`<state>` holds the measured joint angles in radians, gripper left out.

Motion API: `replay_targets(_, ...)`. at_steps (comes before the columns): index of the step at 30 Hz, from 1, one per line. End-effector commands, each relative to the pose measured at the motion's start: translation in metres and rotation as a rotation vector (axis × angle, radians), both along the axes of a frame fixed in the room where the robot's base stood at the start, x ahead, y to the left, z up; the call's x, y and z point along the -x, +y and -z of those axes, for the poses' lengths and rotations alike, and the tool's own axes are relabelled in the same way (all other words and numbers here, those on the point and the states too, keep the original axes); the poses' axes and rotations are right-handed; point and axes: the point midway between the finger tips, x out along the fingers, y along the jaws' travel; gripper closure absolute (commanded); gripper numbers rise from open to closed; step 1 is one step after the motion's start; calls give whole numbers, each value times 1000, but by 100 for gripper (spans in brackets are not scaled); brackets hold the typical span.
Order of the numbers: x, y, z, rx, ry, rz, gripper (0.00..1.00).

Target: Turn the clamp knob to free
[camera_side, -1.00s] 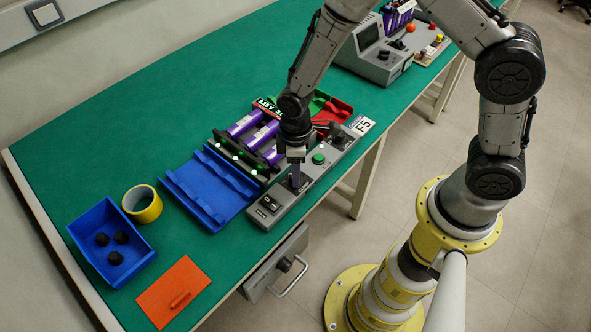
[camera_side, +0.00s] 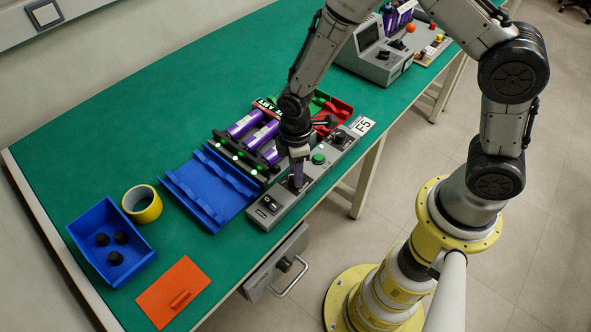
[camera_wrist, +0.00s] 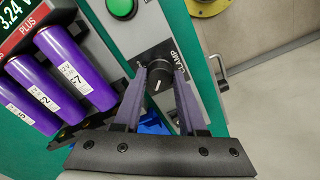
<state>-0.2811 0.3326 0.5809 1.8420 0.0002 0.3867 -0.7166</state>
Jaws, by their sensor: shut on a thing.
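The black clamp knob (camera_wrist: 158,82) with a white pointer mark sits beside the printed word CLAMP on the grey control panel (camera_side: 322,173). In the wrist view my gripper (camera_wrist: 162,73) has its two purple-grey fingers on either side of the knob, shut on it. The mark slants between the fingers. In the side view my gripper (camera_side: 297,182) points down at the panel, between the green button (camera_side: 318,159) and a black switch (camera_side: 270,203). There the fingers and wrist hide most of the knob.
Purple cells (camera_side: 243,126) lie in a rack with green lights beside the panel. A blue tray (camera_side: 207,190), a blue bin (camera_side: 90,222) with black pieces, a yellow ring (camera_side: 150,213) and an orange plate (camera_side: 173,290) are to the left. Green table is clear behind the tray.

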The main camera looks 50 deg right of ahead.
Motion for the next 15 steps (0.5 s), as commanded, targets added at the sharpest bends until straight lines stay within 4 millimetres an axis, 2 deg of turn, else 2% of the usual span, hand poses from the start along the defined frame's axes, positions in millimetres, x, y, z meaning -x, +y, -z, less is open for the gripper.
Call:
replay_targets(1,0,0,-1,1,-1,-3,100)
replay_targets(2,0,0,-1,1,-1,-3,54)
replay_targets(6,0,0,-1,0,-1,-2,30)
replay_targets(15,0,0,-1,0,-1,0,30)
